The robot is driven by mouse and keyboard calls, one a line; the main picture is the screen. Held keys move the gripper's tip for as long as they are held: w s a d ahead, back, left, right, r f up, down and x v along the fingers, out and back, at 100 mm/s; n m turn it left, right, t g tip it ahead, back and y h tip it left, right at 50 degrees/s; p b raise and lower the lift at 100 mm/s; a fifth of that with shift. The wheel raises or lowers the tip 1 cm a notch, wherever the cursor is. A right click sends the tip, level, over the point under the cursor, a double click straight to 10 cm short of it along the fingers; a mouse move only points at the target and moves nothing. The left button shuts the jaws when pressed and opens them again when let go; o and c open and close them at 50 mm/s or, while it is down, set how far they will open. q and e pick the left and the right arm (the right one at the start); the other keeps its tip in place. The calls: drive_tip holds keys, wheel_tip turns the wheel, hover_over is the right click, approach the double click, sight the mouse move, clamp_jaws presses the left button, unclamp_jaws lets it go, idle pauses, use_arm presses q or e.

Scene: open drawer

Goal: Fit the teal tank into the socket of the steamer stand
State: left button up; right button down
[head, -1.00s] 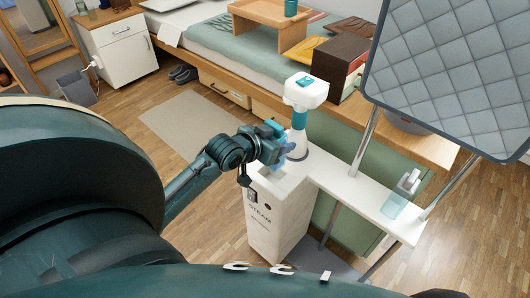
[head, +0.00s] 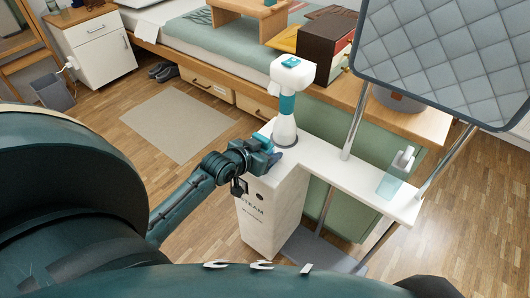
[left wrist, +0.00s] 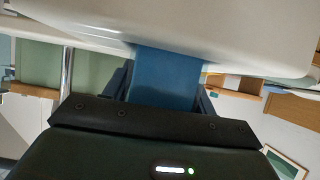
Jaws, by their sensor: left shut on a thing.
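My left gripper (head: 268,154) reaches in from the left at the top of the white steamer stand (head: 262,222), which has dark lettering on its front. It is shut on the teal tank (left wrist: 165,78), which looks blue between the dark fingers in the left wrist view. A broad white surface lies close against the tank's far end there. In the head view, the gripper hides most of the tank. I cannot tell whether the tank is inside the socket or only near it; the socket is not clear. My right gripper is not in view.
A white and teal upright device (head: 287,102) stands just behind the gripper. A white ledge (head: 335,166) runs right, with a clear teal container (head: 389,187) on it. A quilted panel (head: 450,55) on metal poles stands at right. Open floor lies left, around a rug (head: 178,122).

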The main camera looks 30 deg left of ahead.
use_arm(q)
drive_tip(key=shift+r, duration=0.15)
drive_tip(key=o, duration=0.7)
drive_tip(key=shift+f, duration=0.25)
drive_tip(key=shift+c, duration=0.2)
drive_tip(key=o, duration=0.5)
drive_tip(key=shift+c, duration=0.2)
drive_tip(key=shift+r, duration=0.1)
